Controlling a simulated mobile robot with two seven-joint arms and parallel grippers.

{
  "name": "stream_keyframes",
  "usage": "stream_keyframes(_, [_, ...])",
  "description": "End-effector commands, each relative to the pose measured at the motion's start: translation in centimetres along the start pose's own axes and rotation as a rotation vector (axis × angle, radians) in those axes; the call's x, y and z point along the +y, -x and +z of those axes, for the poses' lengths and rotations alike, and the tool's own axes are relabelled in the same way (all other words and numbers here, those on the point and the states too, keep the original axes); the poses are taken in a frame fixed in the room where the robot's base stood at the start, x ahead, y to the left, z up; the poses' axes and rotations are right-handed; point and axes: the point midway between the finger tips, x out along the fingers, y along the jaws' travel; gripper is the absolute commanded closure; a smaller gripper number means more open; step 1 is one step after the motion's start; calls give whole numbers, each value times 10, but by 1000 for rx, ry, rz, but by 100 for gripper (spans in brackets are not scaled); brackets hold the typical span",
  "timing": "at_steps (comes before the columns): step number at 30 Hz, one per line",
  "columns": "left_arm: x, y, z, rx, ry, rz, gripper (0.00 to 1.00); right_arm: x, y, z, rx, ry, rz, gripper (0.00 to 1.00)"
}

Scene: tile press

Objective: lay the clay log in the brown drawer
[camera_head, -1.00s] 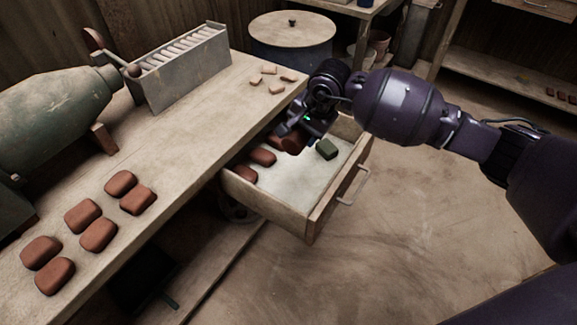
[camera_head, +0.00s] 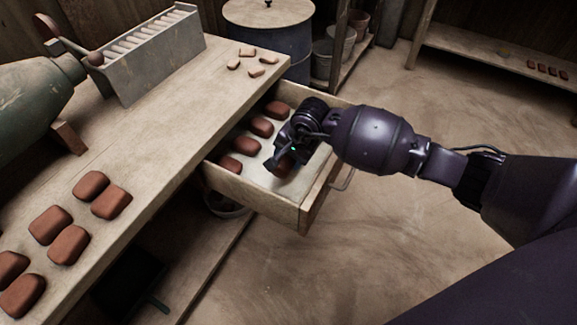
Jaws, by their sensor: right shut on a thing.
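The open wooden drawer (camera_head: 250,196) juts out from under the bench, its inside floor pale. Several reddish-brown clay logs lie in a row along its left side, among them a clay log (camera_head: 245,146) and another nearest the front (camera_head: 230,164). My right gripper (camera_head: 285,158) reaches down inside the drawer, right of that row. It is shut on a clay log (camera_head: 284,168), mostly covered by the gripper; whether this log touches the drawer floor I cannot tell. My left gripper is not in view.
More clay logs (camera_head: 91,185) lie on the bench top (camera_head: 150,130) at left. A grey rack (camera_head: 150,62) and small pale pieces (camera_head: 248,52) stand further back. A lidded drum (camera_head: 275,45) is behind the drawer. The floor at right is clear.

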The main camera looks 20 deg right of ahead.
Motion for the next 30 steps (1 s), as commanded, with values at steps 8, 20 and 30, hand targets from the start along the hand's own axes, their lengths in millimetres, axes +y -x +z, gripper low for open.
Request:
stream_keyframes(8, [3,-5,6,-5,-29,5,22,16,-44,2,-8,-3,6,86])
stream_keyframes(20, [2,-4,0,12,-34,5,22,15,-46,1,-2,0,1,86])
stream_keyframes(30, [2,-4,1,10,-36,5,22,16,-47,1,-3,-1,3,22])
